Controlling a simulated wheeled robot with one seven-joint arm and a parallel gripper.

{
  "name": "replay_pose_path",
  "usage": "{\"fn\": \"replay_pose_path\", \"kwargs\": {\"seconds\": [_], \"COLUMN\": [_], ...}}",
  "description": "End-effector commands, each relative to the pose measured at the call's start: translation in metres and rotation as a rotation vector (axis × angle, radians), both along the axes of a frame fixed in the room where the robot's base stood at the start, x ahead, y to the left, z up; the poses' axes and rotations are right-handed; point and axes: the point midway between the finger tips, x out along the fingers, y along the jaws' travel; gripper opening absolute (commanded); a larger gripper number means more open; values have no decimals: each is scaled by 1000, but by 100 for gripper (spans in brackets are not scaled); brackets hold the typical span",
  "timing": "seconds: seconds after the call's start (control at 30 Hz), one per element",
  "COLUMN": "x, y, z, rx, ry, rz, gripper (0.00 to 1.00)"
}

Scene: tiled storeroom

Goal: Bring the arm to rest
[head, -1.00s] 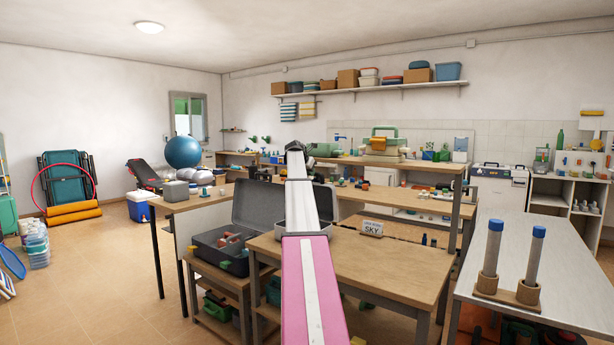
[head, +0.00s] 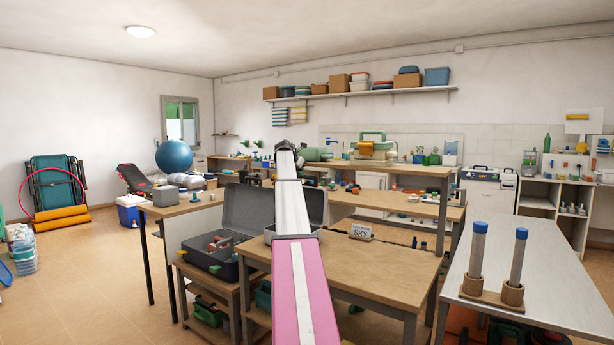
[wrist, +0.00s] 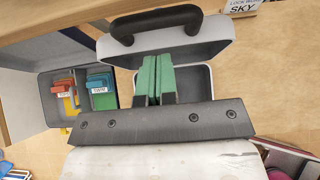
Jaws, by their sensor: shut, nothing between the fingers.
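My arm, pink and white, reaches forward over the wooden table in the head view; its far end covers my gripper there. In the wrist view my gripper (wrist: 157,58) shows as two green fingers side by side, shut and empty. They are above an open grey case with a black handle (wrist: 112,34). I cannot tell their height above it. Part of this case (head: 314,203) shows behind my arm in the head view.
An open dark toolbox (head: 205,262) with coloured items stands left of the wooden table (head: 375,262). A sign reading SKY (head: 361,232) stands on that table. Two blue-capped tubes in a wooden holder (head: 490,292) stand on the grey table at right.

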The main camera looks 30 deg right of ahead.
Motion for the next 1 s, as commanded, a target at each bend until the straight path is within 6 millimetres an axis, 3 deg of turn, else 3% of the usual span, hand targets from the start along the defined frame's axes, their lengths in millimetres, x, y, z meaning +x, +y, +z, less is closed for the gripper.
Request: {"fn": "replay_pose_path", "kwargs": {"seconds": [0.1, 0.3, 0.63, 0.83, 0.93, 1.0], "x": [-5, -12, -17, -18, -20, -23], "y": [10, 27, 38, 43, 60, 81], "z": [26, 58, 79, 71, 43, 12], "rx": [-2, -2, -2, 9, 44, 88], "ry": [-3, -2, 0, -8, -36, -72], "rz": [-1, -1, -1, -7, -31, -62], "gripper": [0, 0, 0, 0, 0, 0]}}
